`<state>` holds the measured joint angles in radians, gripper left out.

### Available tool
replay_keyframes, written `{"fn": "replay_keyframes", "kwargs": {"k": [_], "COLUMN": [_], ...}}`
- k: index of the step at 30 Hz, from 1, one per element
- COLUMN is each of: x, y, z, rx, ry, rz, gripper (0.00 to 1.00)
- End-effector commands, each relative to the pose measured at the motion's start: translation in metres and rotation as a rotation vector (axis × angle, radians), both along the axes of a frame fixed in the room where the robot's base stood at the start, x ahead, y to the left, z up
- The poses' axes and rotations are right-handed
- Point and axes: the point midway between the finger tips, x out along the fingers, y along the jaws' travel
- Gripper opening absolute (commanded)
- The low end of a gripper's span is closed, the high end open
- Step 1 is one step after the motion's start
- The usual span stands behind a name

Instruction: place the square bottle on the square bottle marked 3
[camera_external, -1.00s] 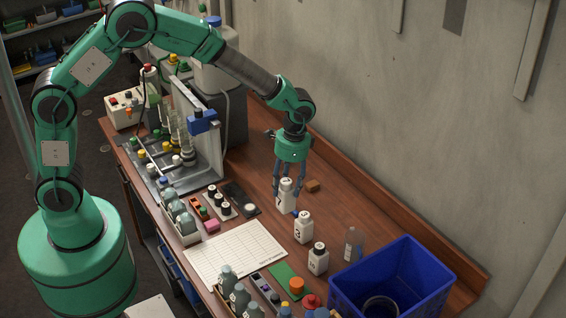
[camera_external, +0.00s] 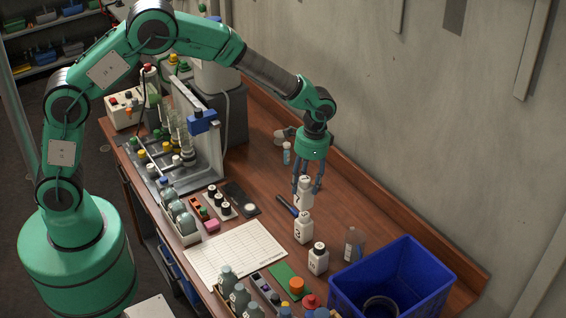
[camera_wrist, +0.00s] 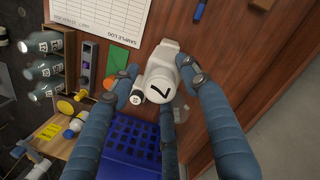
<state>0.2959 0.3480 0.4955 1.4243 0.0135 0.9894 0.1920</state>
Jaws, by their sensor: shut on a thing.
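My gripper (camera_external: 306,188) is shut on a white square bottle (camera_external: 303,194), held upright above the bench.
A clear bottle (camera_external: 354,243) and a blue crate (camera_external: 400,287) stand to the right. A blue marker (camera_external: 287,205) lies left of the bottles. The sample log sheet (camera_external: 235,252) and a green card (camera_external: 283,274) lie toward the front.

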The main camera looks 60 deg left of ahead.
Motion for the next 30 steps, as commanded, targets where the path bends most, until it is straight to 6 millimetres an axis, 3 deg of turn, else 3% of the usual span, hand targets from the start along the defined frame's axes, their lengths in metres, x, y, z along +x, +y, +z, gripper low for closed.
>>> {"fn": "replay_keyframes", "kwargs": {"k": [10,24,25,27,30], "x": [0.004,0.004,0.004,0.004,0.004], "y": [-0.001,-0.001,-0.001,-0.001,-0.001], "z": [-0.032,-0.038,-0.038,-0.038,-0.037], "rx": [0.000,0.000,0.000,0.000,0.000], "ry": [0.000,-0.001,-0.001,-0.001,-0.001], "rz": [0.000,0.000,0.000,0.000,0.000], "gripper": [0.00,0.00,0.52,0.65,0.65]}}
